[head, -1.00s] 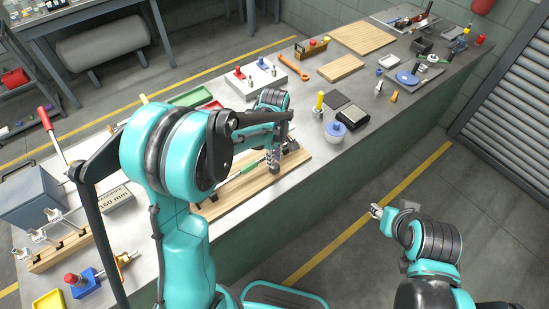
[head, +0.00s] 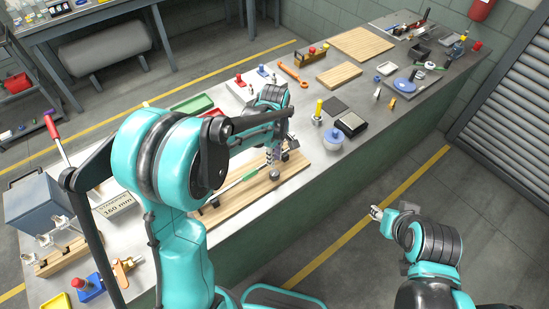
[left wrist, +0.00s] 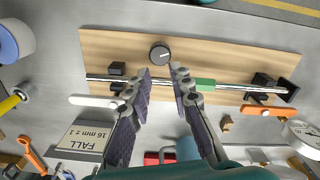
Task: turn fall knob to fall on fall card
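A round dark knob (left wrist: 160,53) with a light pointer mark, aimed roughly right, sits on the wooden board (left wrist: 225,51) in the left wrist view. My left gripper (left wrist: 160,74) has its two fingertips apart with nothing between them, just short of the knob in that view. In the head view my left gripper (head: 273,155) points down over the board. The white card lettered FALL, 16 mm ± 1 (left wrist: 80,140), lies beside the board at lower left in the wrist view. My right gripper (head: 376,213) hangs over the floor, away from the bench; its opening is too small to judge.
A metal rod with a green sleeve (left wrist: 204,85) runs along the board beside my fingers. A blue-topped pot (head: 333,137) and a yellow-topped item (head: 318,110) stand right of the board. A blue-grey box (head: 38,200) stands at the left.

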